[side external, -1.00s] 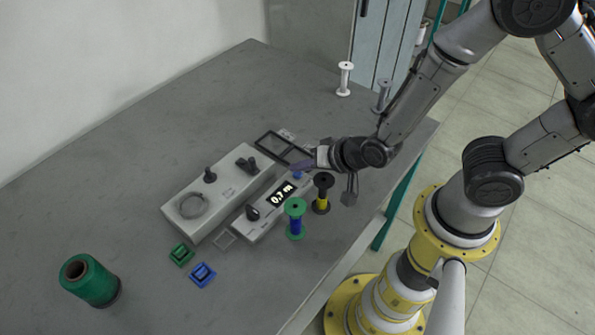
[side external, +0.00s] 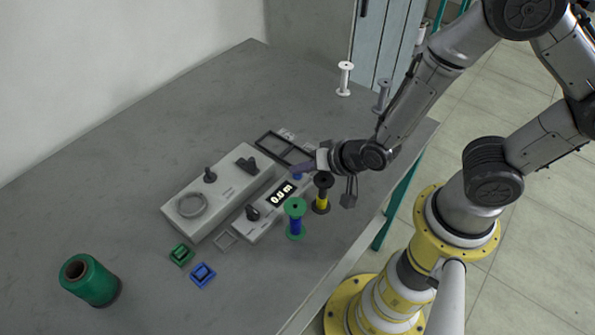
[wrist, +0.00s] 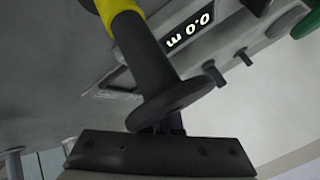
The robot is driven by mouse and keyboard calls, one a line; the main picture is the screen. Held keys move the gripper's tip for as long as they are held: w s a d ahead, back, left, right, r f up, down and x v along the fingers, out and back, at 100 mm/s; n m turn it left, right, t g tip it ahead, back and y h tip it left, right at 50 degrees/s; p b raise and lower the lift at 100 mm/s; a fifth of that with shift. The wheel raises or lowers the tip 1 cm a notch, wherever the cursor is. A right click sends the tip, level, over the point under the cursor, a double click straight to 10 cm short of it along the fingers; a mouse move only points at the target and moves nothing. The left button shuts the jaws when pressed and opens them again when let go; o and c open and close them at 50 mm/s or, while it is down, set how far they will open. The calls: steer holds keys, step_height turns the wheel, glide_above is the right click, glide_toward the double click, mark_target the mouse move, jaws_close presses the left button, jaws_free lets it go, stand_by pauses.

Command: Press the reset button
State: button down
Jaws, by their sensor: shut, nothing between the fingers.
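The reset button (side external: 297,177) is a small blue spot at the far end of the counter box, partly hidden under my gripper. My gripper (side external: 302,169) is shut and empty, its fingertips at or just over the button; I cannot tell whether they touch it. The counter display (side external: 283,194) is lit and reads 0.0 m; it shows upside down in the wrist view (wrist: 188,27). In the wrist view the black flange of a bobbin covers most of my fingers, and the button is not visible there.
A black and yellow bobbin (side external: 321,198) stands close beside my gripper. A green and blue bobbin (side external: 295,222) stands nearer the front. The winder box (side external: 222,190) lies left of the counter. A green thread cone (side external: 90,281) is at the front left. The table's back left is clear.

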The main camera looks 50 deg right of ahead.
steer(key=shift+s+f, duration=0.15)
steer(key=shift+f, duration=0.25)
steer(key=shift+r, duration=1)
steer(key=shift+r, duration=0.15)
steer(key=shift+r, duration=2.45)
steer(key=shift+d, duration=0.1)
